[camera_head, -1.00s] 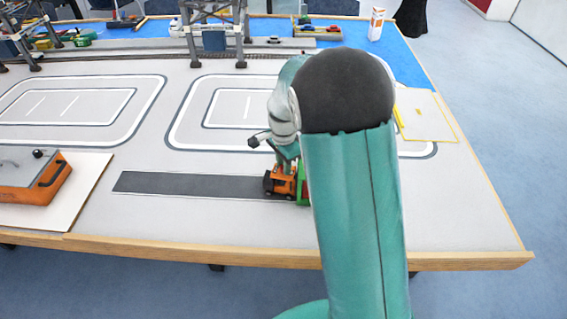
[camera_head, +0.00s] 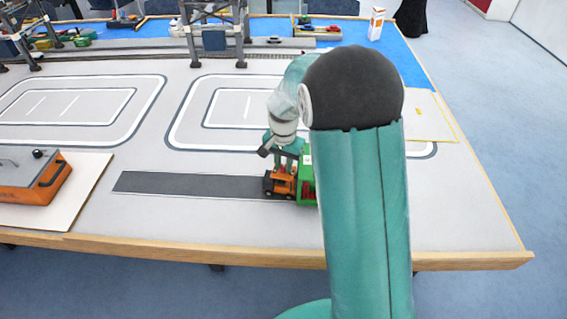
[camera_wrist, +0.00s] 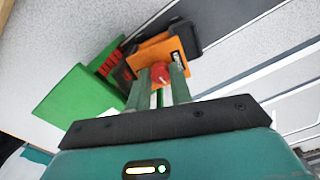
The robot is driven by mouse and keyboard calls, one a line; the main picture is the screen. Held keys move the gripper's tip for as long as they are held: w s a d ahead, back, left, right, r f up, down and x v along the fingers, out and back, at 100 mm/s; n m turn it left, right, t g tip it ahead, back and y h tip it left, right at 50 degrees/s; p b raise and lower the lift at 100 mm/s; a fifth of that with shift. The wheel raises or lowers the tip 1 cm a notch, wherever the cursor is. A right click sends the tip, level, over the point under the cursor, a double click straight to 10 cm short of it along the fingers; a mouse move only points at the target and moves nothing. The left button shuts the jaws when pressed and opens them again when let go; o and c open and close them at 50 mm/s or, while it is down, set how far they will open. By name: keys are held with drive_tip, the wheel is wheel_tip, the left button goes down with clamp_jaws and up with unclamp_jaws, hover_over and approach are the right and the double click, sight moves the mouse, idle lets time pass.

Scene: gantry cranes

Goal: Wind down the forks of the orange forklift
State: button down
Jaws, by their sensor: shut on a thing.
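The orange forklift (camera_head: 277,184) stands at the right end of a dark strip on the table, partly hidden by my arm in the head view. In the wrist view the orange forklift (camera_wrist: 150,52) shows from above, with a red knob (camera_wrist: 160,72) on it. My gripper (camera_wrist: 159,78) is over the forklift, its two green fingers shut on the red knob. A green box (camera_wrist: 80,100) is close beside the forklift; it also shows in the head view (camera_head: 307,178). The forks are not clearly visible, so their height cannot be told.
The dark strip (camera_head: 185,184) left of the forklift is clear. An orange and grey box (camera_head: 35,178) sits on a white board at the left. Gantry cranes (camera_head: 212,38) stand at the back. The table's wooden edge (camera_head: 180,252) runs along the front.

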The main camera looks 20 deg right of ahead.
sight(283, 167)
drive_tip(key=n, duration=0.4)
drive_tip(key=shift+n, duration=0.3)
drive_tip(key=n, duration=0.4)
idle(1.0)
drive_tip(key=c, duration=1.2)
unclamp_jaws()
drive_tip(key=shift+c, duration=0.2)
wheel_tip(283, 167, up, 14)
